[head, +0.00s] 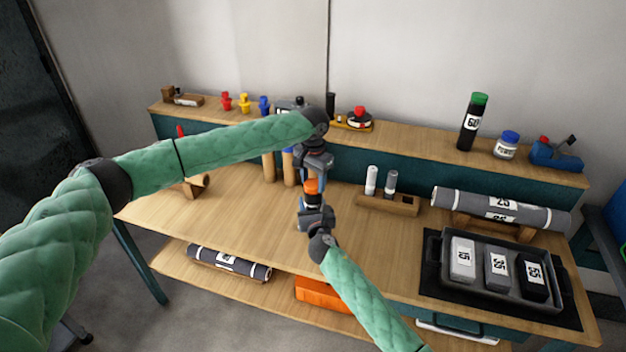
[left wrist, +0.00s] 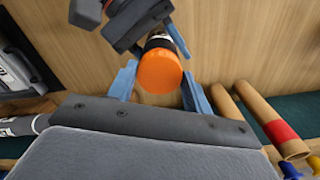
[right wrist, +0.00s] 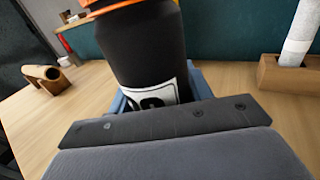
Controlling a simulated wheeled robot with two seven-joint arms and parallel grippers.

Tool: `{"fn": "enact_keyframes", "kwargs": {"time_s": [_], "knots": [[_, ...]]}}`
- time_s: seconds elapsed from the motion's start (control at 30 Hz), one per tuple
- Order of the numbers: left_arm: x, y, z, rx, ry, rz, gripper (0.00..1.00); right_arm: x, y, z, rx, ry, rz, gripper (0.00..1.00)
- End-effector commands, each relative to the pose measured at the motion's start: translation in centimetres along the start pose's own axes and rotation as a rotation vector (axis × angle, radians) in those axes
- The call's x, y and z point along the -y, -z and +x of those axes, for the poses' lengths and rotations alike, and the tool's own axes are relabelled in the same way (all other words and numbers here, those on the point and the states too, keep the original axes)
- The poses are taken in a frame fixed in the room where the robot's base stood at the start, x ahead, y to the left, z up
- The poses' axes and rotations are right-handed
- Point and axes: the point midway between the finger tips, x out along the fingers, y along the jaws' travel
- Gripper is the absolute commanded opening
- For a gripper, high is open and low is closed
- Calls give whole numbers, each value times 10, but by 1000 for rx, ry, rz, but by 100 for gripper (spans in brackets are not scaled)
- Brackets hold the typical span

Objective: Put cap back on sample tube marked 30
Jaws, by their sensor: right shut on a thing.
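A dark sample tube (right wrist: 150,50) with a white label stands upright in my right gripper (head: 313,207), whose fingers are shut around its lower part. The label is partly hidden and its number cannot be read. The orange cap (head: 311,187) sits at the tube's top, and its orange rim (right wrist: 112,5) shows in the right wrist view. The cap also shows in the left wrist view (left wrist: 160,71), between the two blue fingers of my left gripper (left wrist: 160,88). My left gripper points down from above, its fingers open on either side of the cap.
A wooden rack (head: 388,203) with two small tubes stands right of the grippers. A grey roll (head: 500,208) lies on a wooden stand. A dark tray (head: 440,284) holds several marked blocks. A green-capped tube (head: 470,125) stands on the back shelf. The left bench top is mostly clear.

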Motion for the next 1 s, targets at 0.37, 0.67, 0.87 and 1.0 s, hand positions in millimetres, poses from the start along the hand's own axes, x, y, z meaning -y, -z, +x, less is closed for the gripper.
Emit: {"fn": "enact_keyframes", "kwargs": {"time_s": [0.37,0.67,0.87,1.0], "knots": [[0,0,0,0,0,5,20,0,0,0,0,0,0,0],[0,0,0,0,0,6,73,0,0,0,0,0,0,0],[0,0,-1,0,0,6,73,0,0,0,0,0,0,0],[0,0,-9,0,0,6,73,0,0,0,0,0,0,0]]}}
